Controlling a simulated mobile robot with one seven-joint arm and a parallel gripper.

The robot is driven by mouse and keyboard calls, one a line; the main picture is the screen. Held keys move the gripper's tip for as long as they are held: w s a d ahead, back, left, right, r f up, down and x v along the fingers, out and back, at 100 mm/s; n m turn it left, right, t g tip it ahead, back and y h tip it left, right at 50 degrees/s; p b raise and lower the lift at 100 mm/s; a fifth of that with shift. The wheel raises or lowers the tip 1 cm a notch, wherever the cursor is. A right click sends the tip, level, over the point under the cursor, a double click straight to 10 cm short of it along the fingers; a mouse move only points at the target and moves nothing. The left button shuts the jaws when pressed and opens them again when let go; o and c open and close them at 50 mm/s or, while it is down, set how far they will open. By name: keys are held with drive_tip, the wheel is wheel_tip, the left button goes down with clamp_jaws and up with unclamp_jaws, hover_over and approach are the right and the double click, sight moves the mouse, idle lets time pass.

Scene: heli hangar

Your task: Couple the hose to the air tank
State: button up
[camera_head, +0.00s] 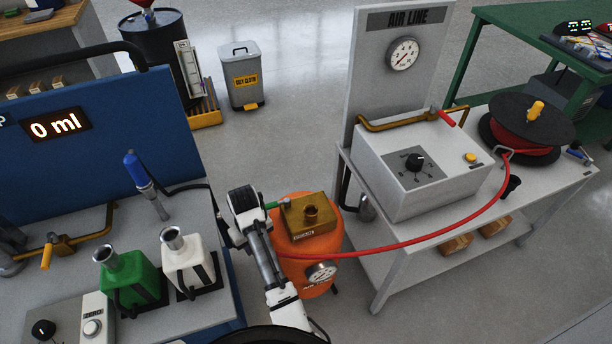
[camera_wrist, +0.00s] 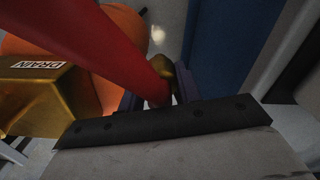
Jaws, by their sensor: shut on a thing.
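The orange air tank (camera_head: 300,277) stands on the floor between the blue bench and the grey air line bench. A brass block (camera_head: 301,222) with an upright round port sits on top, and a gauge (camera_head: 321,272) is on its side. In the wrist view the brass block (camera_wrist: 30,98), labelled DRAIN, and part of the orange tank (camera_wrist: 20,45) lie at the left. My gripper (camera_wrist: 160,88) is shut on the red hose (camera_wrist: 92,40) near its brass end (camera_wrist: 178,72). The hose (camera_head: 425,240) runs to the reel. My arm hides the fingertips in the head view.
The hose reel (camera_head: 528,122) and a grey box (camera_head: 422,160) stand on the air line bench. The blue bench at left holds a green can (camera_head: 130,277) and a white can (camera_head: 189,262) close to my arm. Open floor (camera_head: 285,130) lies behind the tank.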

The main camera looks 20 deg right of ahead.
drive_tip(key=w+d+r+n+p, duration=0.3)
drive_tip(key=d+r+n+p, duration=0.5)
drive_tip(key=d+r+n, duration=1.25)
wheel_tip(320, 180, down, 8)
drive_tip(key=a+n+b, duration=0.2)
drive_tip(key=b, duration=0.2)
drive_tip(key=shift+a+f+n, duration=0.15)
drive_tip(key=shift+a+n, duration=0.2)
drive_tip(key=shift+f+b, duration=0.2)
drive_tip(key=shift+b, duration=0.15)
drive_tip(key=shift+f+b, duration=1.2)
drive_tip(key=shift+f, duration=0.55)
drive_tip(key=o, duration=1.6)
drive_tip(key=shift+r, duration=0.15)
drive_tip(key=shift+r+p, duration=4.05)
drive_tip(key=shift+r, duration=1.35)
